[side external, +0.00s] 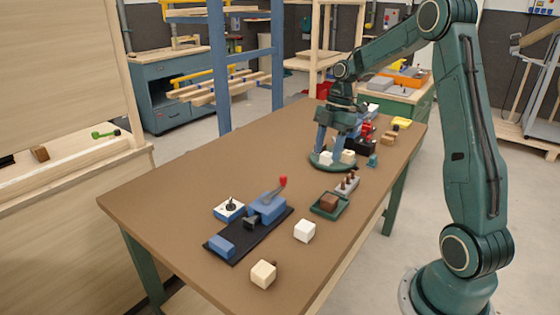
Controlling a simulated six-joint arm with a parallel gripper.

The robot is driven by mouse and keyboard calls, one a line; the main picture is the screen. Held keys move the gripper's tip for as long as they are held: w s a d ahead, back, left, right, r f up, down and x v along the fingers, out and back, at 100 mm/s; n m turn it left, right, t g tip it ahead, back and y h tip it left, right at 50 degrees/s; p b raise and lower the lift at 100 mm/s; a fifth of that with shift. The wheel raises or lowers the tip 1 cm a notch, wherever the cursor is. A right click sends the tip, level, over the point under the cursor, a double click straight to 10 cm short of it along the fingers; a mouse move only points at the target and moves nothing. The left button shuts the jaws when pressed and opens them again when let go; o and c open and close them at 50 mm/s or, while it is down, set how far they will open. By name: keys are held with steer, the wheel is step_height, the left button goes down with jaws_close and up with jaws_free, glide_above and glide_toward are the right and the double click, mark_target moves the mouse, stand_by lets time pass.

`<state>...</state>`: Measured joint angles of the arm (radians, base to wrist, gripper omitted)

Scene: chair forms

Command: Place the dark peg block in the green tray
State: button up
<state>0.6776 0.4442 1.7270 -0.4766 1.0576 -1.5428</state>
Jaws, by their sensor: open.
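A grey block with several dark brown pegs standing up in it (347,185) sits on the brown table, just behind and right of the green tray. The small square green tray (318,210) holds a brown block (329,201). My gripper (335,151) is farther back, over a round dark green plate (324,165) with cream cubes (348,156) on it. Its blue fingers are apart and point down, at or just above the cubes. I cannot tell whether they touch the cubes. My gripper is away from the peg block and the tray.
A blue toggle clamp with a red knob (267,206) stands on a black strip, beside a blue-and-white joystick box (229,209). A white cube (304,231) and a cream cube (263,274) lie nearer. Red, black and yellow items crowd the far end. The left side is clear.

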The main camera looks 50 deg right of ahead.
steer(key=s+a+r+m+t+h, duration=0.1)
steer(key=s+a+r+m, duration=0.2)
steer(key=a+r, duration=0.3)
steer(key=s+a+r+m+t+h, duration=0.1)
steer(key=s+a+r+m, duration=0.3)
steer(key=a, duration=0.4)
steer(key=s+a+m+t, duration=0.1)
steer(key=s+a+m, duration=0.2)
steer(key=s, duration=0.3)
steer(key=s+a+m+t+h, duration=0.1)
steer(key=s+a+m+t, duration=0.1)
steer(key=s+a+m, duration=0.2)
steer(key=shift+s+r+m, duration=0.3)
steer(key=shift+s+r, duration=0.1)
steer(key=shift+s, duration=1.1)
